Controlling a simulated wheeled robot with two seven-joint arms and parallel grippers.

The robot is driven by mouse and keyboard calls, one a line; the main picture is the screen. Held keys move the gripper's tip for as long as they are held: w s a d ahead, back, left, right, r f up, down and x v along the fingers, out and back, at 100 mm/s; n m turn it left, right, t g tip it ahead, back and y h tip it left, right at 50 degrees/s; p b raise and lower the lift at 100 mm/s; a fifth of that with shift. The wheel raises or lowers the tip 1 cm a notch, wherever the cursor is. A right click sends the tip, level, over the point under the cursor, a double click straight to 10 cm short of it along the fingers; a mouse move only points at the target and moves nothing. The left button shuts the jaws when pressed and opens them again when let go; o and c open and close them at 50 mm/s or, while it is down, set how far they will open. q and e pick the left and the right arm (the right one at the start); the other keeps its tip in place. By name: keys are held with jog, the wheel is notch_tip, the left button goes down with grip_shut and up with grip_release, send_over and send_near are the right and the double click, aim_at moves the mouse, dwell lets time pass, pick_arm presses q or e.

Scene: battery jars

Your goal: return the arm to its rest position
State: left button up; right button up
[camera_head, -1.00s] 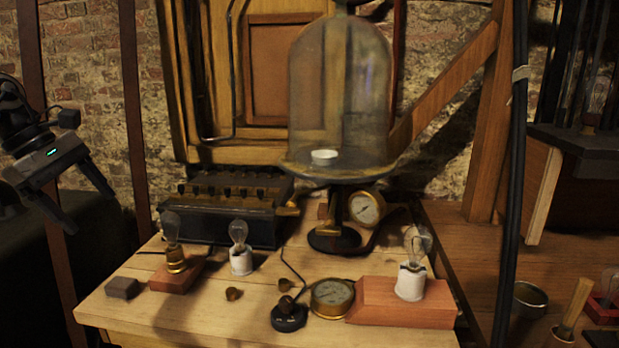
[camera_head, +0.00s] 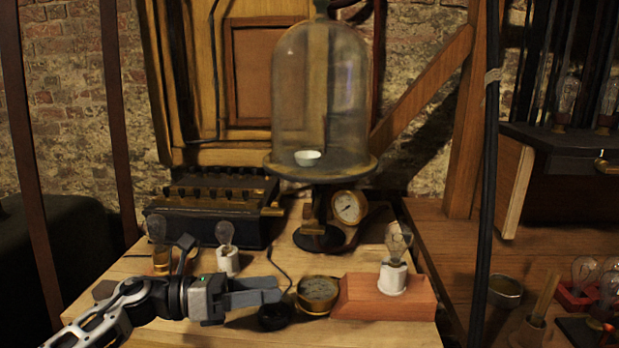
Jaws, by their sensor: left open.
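My left arm (camera_head: 110,312) comes in from the lower left, low over the front of the wooden bench (camera_head: 385,332). My left gripper (camera_head: 278,290) points right, with its fingers apart and nothing seen between them. Its fingertips are just left of the brass gauge (camera_head: 318,291) in the picture; whether they touch it I cannot tell. The dark round base (camera_head: 275,318) shows just below the fingers. My right gripper is not in view.
A bulb in a white holder (camera_head: 228,258) stands behind the gripper. A reddish block with a bulb (camera_head: 412,307) is to the right. The black box (camera_head: 205,228) and the glass bell jar (camera_head: 320,90) on its stand are at the back. Dark cables (camera_head: 487,180) hang at the right.

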pick_arm(q)
jog(key=s+a+f+m+t+y, duration=0.3)
jog(key=s+f+m+y, duration=0.4)
jog(key=s+f+m, duration=0.3)
jog(key=s+a+f+m+t+y+p, duration=0.1)
jog(key=s+a+f+m+t+y, duration=0.2)
jog(key=s+f+m+y, duration=0.4)
jog(key=s+f+m, duration=0.4)
jog(key=m, duration=0.6)
jog(key=shift+s+f+m+t, duration=0.2)
jog(key=shift+s+m+t, duration=0.15)
jog(key=shift+m+t, duration=0.05)
